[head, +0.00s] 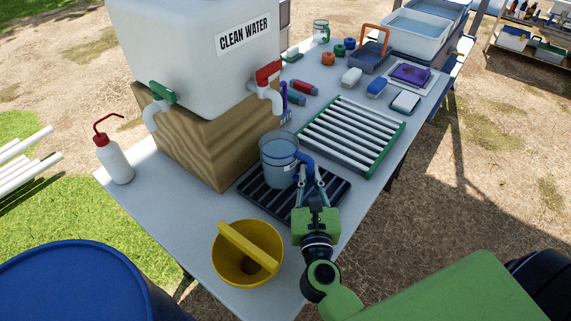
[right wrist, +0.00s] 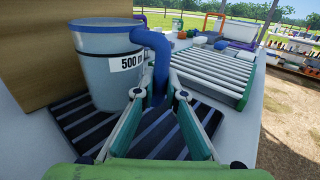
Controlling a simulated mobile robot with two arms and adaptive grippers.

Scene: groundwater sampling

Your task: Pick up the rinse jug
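The rinse jug (head: 278,163) is a clear, blue-rimmed jug with a blue handle and a "500 ml" label. It stands upright on a black slotted tray (head: 250,187); it also shows in the right wrist view (right wrist: 103,75). My right gripper (head: 310,176) reaches it from the front right. Its fingers lie on either side of the blue handle (right wrist: 162,62), angled inward and apparently shut on it; contact is partly hidden. The jug's base looks to be on the tray. My left gripper is not in view.
A "CLEAN WATER" tank (head: 190,40) on a wooden block (head: 205,150) stands close behind the jug. A blue barrel (head: 80,285) stands lower left.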

